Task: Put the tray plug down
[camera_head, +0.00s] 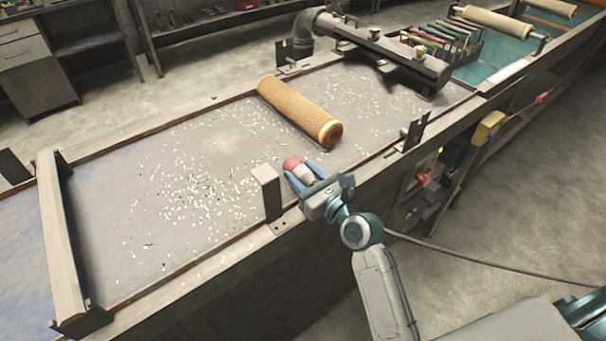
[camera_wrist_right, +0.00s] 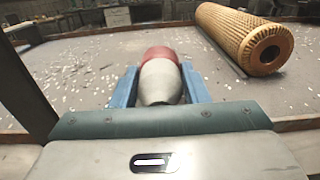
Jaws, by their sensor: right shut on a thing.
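The tray plug (camera_head: 293,163) has a red end and a pale grey rounded body. My right gripper (camera_head: 298,175) is shut on it, with one blue finger on each side. In the right wrist view the plug (camera_wrist_right: 160,78) sits between the blue fingers (camera_wrist_right: 160,88), its red end pointing away from me. The gripper reaches over the near edge of the grey tray (camera_head: 120,215). I cannot tell whether the plug touches the tray surface. My left gripper is not in view.
A tan mesh tube (camera_head: 300,110) lies on the tray just beyond the plug; it also shows in the right wrist view (camera_wrist_right: 240,38). White flecks are scattered over the tray. A bracket post (camera_head: 267,190) stands left of my gripper, another bracket (camera_head: 414,132) to its right.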

